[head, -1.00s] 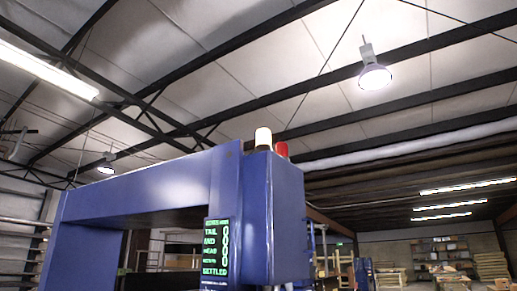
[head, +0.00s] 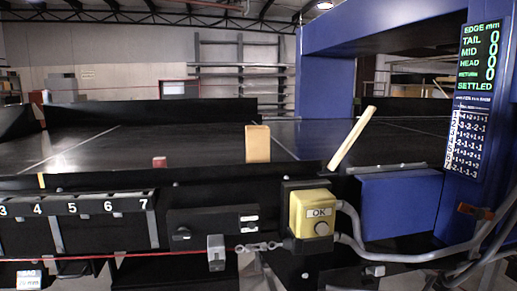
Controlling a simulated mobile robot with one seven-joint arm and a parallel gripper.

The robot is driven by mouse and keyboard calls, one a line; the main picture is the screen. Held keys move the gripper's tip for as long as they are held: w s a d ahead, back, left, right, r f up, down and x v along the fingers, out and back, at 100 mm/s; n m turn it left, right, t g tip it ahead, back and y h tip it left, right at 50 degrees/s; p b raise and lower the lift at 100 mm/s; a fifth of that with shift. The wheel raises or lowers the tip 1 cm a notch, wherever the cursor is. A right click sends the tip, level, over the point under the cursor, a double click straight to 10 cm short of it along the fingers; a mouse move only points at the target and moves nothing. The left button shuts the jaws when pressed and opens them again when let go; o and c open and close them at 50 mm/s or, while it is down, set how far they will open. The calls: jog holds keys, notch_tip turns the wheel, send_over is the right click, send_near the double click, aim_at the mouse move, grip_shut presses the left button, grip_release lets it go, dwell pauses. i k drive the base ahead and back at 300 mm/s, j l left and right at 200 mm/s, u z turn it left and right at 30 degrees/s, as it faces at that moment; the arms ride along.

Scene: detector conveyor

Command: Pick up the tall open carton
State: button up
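A tan, upright box (head: 258,145), which looks like the tall carton, stands on the dark conveyor belt (head: 200,140) near its front edge, about the middle of the head view. Its top edge shows a slightly darker strip; whether it is open cannot be made out. It stands left of the blue detector arch (head: 326,85). My gripper is not in view.
A pale wooden bar (head: 352,138) slants up at the belt's front edge to the right.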

aim_at(257, 137)
jog(key=i+l+u, duration=0.15)
jog(key=l, duration=0.15)
jog(key=i+l+u, duration=0.15)
jog(key=l, duration=0.15)
jog(key=i+l+u, duration=0.15)
jog(key=l, duration=0.15)
jog(key=l+u, duration=0.15)
jog(key=l, duration=0.2)
jog(key=i+l+u, duration=0.1)
jog(key=i+l, duration=0.15)
jog(key=i+l+u, duration=0.15)
jog(key=l, duration=0.3)
jog(key=i+l+u, duration=0.1)
jog(key=i+l, duration=0.15)
jog(key=l, duration=0.15)
